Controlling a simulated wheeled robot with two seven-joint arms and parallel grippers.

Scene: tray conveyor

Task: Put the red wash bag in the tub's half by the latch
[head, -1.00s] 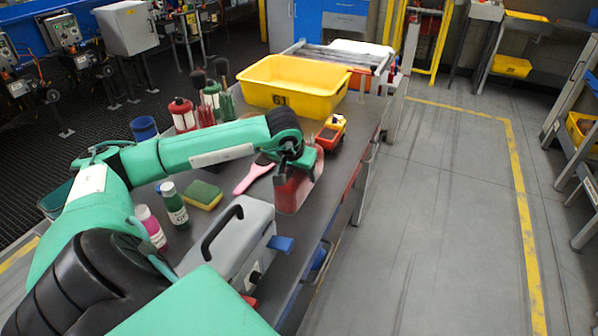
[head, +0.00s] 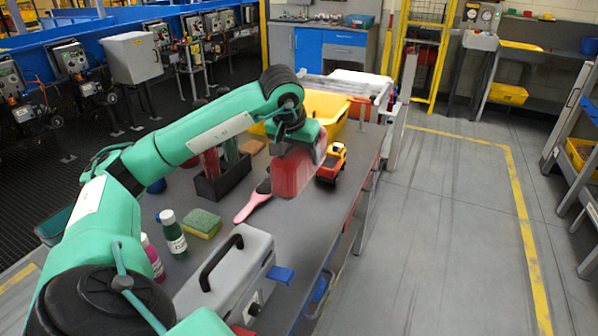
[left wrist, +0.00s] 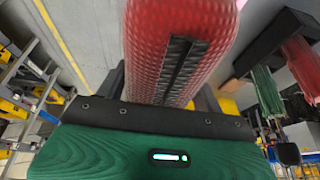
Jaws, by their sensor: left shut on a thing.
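The red wash bag (head: 297,174) hangs from my left gripper (head: 298,138), raised above the table. In the left wrist view the bag (left wrist: 205,48) fills the top middle, textured red with a black zip strip, and the gripper is shut on it. The yellow tub (head: 334,122) stands behind on the far part of the table, and my arm and gripper hide much of it. The tub's inside and its latch cannot be made out. My right gripper is not in view.
A pink-handled brush (head: 254,204), a sponge (head: 202,222), a green bottle (head: 173,238) and a grey case (head: 233,278) are nearer.

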